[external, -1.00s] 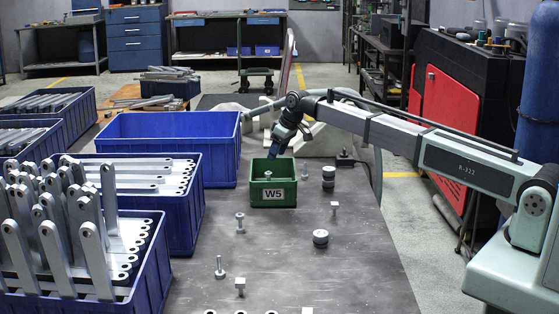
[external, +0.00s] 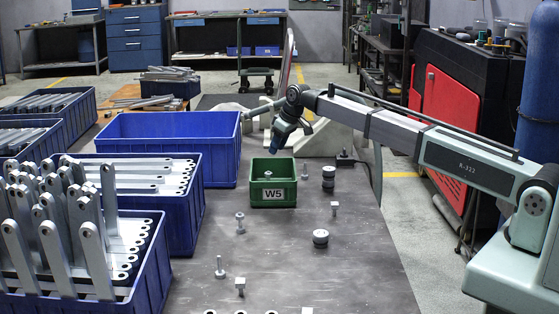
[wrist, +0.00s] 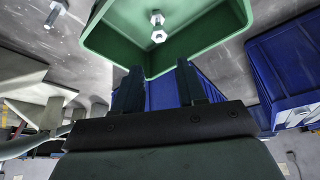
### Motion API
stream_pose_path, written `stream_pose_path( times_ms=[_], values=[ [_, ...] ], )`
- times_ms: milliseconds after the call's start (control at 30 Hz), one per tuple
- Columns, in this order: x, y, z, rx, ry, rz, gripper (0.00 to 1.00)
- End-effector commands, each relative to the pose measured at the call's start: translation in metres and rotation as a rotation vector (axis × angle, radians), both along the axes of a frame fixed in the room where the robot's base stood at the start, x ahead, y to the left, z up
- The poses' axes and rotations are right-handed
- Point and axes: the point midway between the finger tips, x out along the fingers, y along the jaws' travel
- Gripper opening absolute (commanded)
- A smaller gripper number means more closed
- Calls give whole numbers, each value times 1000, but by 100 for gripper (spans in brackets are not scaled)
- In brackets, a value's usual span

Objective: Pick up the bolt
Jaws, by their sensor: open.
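A grey bolt stands in the small green bin labelled W5 (external: 273,194); the bolt (external: 267,174) shows above the bin's front wall. In the wrist view this bolt (wrist: 158,27) is inside the green bin (wrist: 112,52), past my fingertips. My gripper (external: 274,150) is above the bin's back part, pointing down. In the wrist view my gripper (wrist: 158,66) has its two fingers apart with nothing between them. Other bolts stand on the table outside the bin, such as one just right of it (external: 306,171) and one in front (external: 240,222).
Large blue bins (external: 166,172) with flat brackets stand on the left; an empty-looking blue bin (external: 212,148) is beside the green one. Two dark, light-topped cylinders (external: 320,238) (external: 328,176) and small square-headed pieces (external: 334,207) stand on the right. Much of the grey table (external: 285,262) is clear.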

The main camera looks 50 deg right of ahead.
Motion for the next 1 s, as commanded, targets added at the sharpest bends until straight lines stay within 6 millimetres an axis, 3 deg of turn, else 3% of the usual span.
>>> stream_pose_path(
  times_ms=[233, 667, 867, 1000],
  values=[
    [0, 0, 34, 0, -1, 0, 41],
    [4, 25, 18, -283, -220, 227, 41],
    [2, 50, 18, -522, -382, 428, 41],
    [-6, 88, 26, -794, -551, 662, 41]
  ],
)
